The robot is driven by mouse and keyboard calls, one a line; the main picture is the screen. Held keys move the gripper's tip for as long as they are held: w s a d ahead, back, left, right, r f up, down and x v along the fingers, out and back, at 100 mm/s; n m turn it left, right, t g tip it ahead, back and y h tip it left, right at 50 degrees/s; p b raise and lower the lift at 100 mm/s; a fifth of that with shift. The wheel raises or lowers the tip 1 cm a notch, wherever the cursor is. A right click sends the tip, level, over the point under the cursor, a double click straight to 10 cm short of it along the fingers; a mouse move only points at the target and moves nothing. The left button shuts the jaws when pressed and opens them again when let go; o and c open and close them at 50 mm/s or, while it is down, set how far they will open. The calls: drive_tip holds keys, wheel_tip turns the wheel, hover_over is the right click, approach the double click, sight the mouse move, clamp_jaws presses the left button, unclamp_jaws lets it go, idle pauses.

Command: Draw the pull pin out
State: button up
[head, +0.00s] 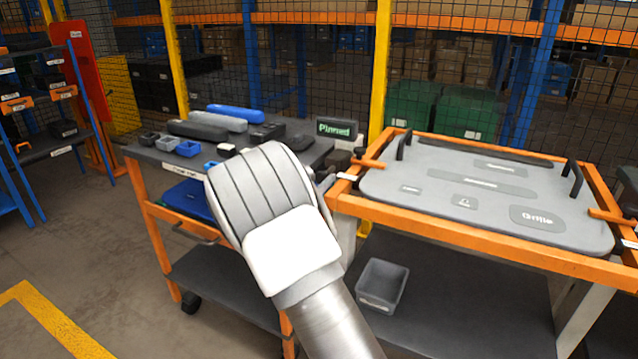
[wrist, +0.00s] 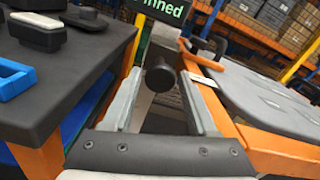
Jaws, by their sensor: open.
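The pull pin appears as a dark round knob (wrist: 160,76) in the wrist view, facing me in the gap between the two carts. My gripper (wrist: 161,88) is open, with one grey finger on each side of the knob in the picture. Gaps show between the knob and both fingers; I cannot tell whether the knob lies at or beyond the fingertips. In the head view my wrist hides the fingers and the knob. A green-lettered sign reading "Pinned" (head: 337,129) stands just behind; part of it also shows in the wrist view (wrist: 168,10).
The left cart's dark top (head: 150,152) holds small bins and blue and grey cases. The right orange-framed cart carries a grey panel (head: 385,186) with black handles. A grey bin (head: 382,286) stands on the lower shelf.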

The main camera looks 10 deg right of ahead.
clamp_jaws()
idle(0.3)
idle(1.2)
